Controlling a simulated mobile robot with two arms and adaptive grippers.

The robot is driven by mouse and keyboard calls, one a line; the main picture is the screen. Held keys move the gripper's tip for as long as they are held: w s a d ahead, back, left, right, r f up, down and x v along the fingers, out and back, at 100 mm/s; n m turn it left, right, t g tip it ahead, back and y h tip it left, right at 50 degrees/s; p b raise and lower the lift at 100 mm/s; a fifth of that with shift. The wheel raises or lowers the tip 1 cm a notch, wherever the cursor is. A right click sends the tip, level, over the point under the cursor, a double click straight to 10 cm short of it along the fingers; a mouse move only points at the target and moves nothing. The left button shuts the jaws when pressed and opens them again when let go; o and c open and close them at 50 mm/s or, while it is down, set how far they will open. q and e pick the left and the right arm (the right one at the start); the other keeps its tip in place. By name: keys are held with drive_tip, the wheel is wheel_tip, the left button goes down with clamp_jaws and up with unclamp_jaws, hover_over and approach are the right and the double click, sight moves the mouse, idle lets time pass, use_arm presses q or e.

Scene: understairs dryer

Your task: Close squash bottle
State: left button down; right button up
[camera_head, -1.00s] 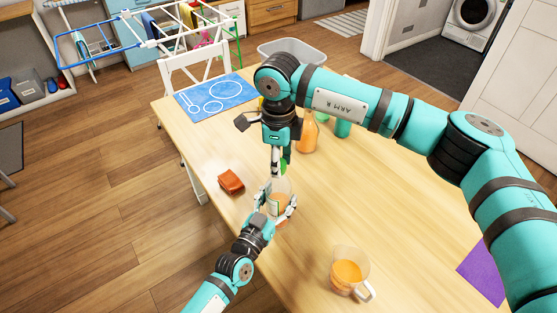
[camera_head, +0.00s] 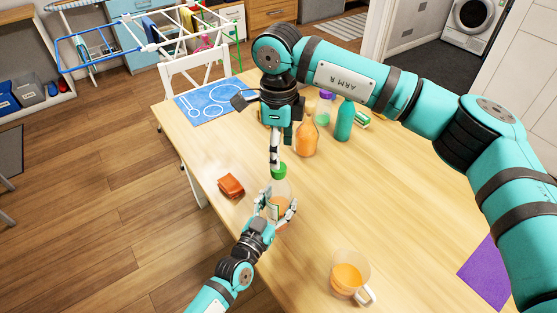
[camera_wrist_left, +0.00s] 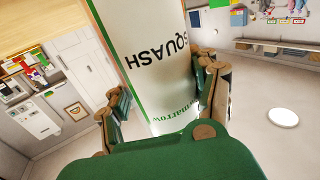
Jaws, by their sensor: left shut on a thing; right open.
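The squash bottle (camera_head: 281,189) stands near the table's left edge, clear with orange liquid low inside. A green cap (camera_head: 279,171) sits on its top; whether it is fully tightened cannot be told. My left gripper (camera_head: 276,213) is shut around the bottle's lower body. The left wrist view shows the bottle's white SQUASH label (camera_wrist_left: 155,70) between the fingers. My right gripper (camera_head: 275,162) is open, pointing down just above and beside the cap. Whether it touches the cap is unclear.
A red folded item (camera_head: 231,185) lies left of the bottle. A jug of orange drink (camera_head: 347,276) stands at the front. An orange bottle (camera_head: 306,139) and a teal bottle (camera_head: 344,121) stand behind. A blue mat (camera_head: 208,101) lies at the far left. The table's middle right is clear.

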wheel_tip(320, 180, up, 6)
drive_tip(key=shift+r, duration=0.15)
use_arm(q)
drive_tip(key=shift+c, duration=1.1)
unclamp_jaws()
drive_tip(key=shift+s, duration=0.15)
drive_tip(key=v, duration=1.2)
